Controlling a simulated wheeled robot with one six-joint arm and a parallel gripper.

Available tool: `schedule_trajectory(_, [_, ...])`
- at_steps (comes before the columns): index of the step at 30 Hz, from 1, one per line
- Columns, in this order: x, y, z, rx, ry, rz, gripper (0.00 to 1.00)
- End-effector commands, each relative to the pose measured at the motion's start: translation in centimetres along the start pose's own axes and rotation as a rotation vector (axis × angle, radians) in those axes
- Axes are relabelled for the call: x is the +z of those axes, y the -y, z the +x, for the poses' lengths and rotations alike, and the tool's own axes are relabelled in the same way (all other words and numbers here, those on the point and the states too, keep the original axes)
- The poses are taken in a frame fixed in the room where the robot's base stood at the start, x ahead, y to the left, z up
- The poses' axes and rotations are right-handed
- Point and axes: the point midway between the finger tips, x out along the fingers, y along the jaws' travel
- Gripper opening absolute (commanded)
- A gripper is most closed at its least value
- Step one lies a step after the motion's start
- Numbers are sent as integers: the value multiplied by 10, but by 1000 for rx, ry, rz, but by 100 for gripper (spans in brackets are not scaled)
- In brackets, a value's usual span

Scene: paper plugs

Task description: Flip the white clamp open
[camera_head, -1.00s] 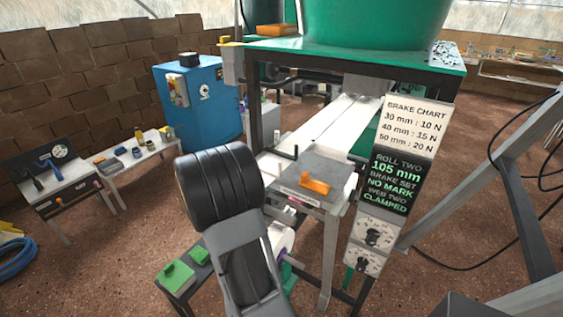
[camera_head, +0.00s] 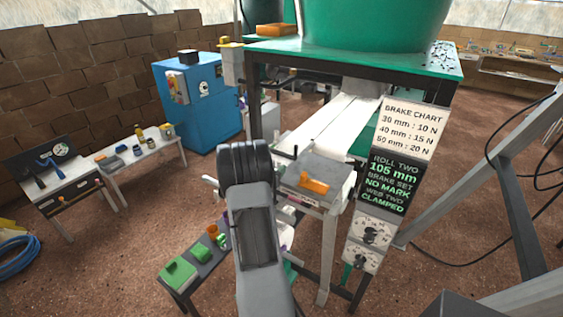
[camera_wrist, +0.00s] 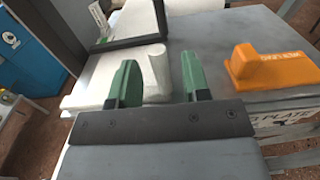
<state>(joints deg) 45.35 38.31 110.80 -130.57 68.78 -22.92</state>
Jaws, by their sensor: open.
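In the wrist view, a white clamp (camera_wrist: 158,70) shows as a short upright white lever on a pale white bar (camera_wrist: 88,92). My gripper (camera_wrist: 160,82) has two green fingers, spread apart, one on each side of the lever. A small gap shows on the lever's right; on its left the finger is close, and I cannot tell whether it touches. In the head view my arm's dark wrist stands at the left edge of the grey plate (camera_head: 327,171) and hides my fingers and the clamp.
An orange block (camera_head: 313,185) sits on the grey plate, to the right of my fingers in the wrist view (camera_wrist: 272,68). A black bar (camera_wrist: 130,42) stands just beyond the fingers. A sign panel (camera_head: 391,182) reads "WEB TWO CLAMPED". Green blocks (camera_head: 178,272) lie on a low bench.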

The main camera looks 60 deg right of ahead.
Motion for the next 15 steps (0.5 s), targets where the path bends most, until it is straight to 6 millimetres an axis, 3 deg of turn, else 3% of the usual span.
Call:
schedule_trajectory(6, [1, 0, 27, -1, -1, 0, 43])
schedule_trajectory(15, [0, 0, 39, 0, -1, -1, 43])
